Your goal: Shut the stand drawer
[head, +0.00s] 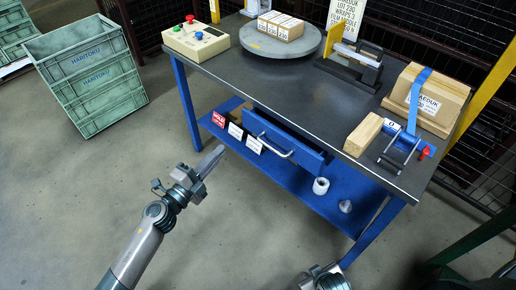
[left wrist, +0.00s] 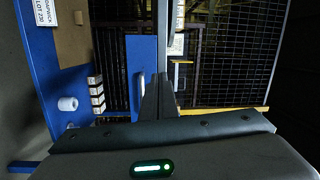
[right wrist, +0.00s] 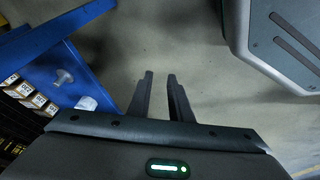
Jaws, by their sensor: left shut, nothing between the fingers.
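The blue stand drawer (head: 302,152) hangs under the dark table top (head: 300,95). It stands partly out, with its dark inside showing behind the front, and a pale bar handle (head: 275,150) on the front. A blue panel that looks like the drawer front (left wrist: 141,60) also shows in the left wrist view. My left gripper (head: 216,153) is shut and empty, to the left of the drawer and apart from it. My right gripper (right wrist: 160,76) is open and empty over bare floor; in the head view only its wrist shows at the bottom edge.
A blue lower shelf (head: 315,195) below the drawer holds a white roll (head: 321,186), a small grey part (head: 345,206) and labelled boxes. Green crates (head: 90,75) stand at left. A turntable (head: 255,42), clamp and wooden blocks occupy the table top. The floor in front is clear.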

